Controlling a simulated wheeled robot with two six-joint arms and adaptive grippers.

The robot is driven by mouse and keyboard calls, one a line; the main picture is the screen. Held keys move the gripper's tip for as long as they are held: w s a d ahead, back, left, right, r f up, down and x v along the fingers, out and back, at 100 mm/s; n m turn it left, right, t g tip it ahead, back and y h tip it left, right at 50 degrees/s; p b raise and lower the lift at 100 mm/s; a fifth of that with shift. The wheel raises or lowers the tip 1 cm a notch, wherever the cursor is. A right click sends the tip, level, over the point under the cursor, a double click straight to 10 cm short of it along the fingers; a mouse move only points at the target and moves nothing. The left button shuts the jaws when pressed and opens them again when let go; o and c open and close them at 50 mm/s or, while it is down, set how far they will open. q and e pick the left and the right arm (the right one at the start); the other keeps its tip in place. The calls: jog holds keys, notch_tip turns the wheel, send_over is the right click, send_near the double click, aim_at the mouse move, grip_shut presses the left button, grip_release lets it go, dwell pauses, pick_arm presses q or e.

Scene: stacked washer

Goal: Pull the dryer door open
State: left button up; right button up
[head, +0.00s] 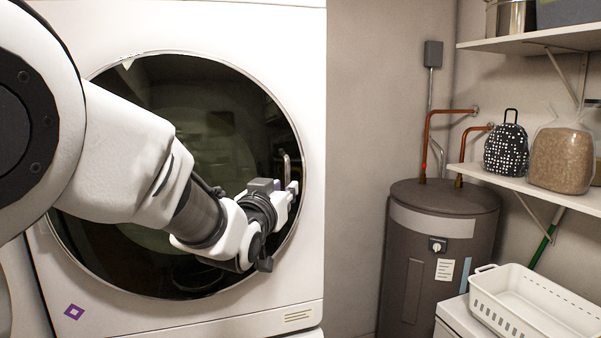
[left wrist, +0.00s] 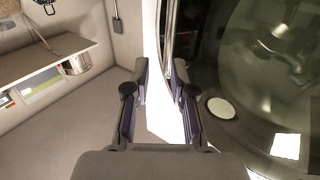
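The dryer door (head: 190,100) is a large round dark-glass door with a thin metallic rim, and it looks shut in the white front panel. In the head view a light vertical handle (head: 287,165) shows near its right edge. My left arm crosses in front of the door, and my left gripper (head: 293,192) is at the right rim, by the handle. In the left wrist view the gripper (left wrist: 160,75) has its two fingers apart, with the white panel edge seen between them. The door glass (left wrist: 260,70) fills the right side. Whether a finger touches the handle cannot be told. My right gripper is not in view.
A grey wall and open floor lie right of the machine. A dark water heater (head: 440,240) with copper pipes stands there. Shelves (head: 540,190) hold a patterned bag and a filled clear bag. A white basket (head: 535,305) stands at the lower right.

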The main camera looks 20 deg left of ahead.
aim_at(286, 185)
pick_arm(q)
jog(key=w+p, duration=0.1)
jog(key=w, duration=0.1)
jog(key=w+a+p, duration=0.2)
jog(key=w, duration=0.1)
jog(key=shift+w+f, duration=0.15)
jog(key=shift+w, duration=0.15)
jog(key=shift+w+d, duration=0.3)
jog(key=shift+w, duration=0.25)
jog(key=shift+w+d+f, duration=0.15)
jog(key=shift+d, duration=0.1)
jog(key=shift+a, duration=0.25)
grip_shut()
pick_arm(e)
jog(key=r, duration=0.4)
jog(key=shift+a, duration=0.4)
pick_arm(q)
jog(key=shift+f, duration=0.1)
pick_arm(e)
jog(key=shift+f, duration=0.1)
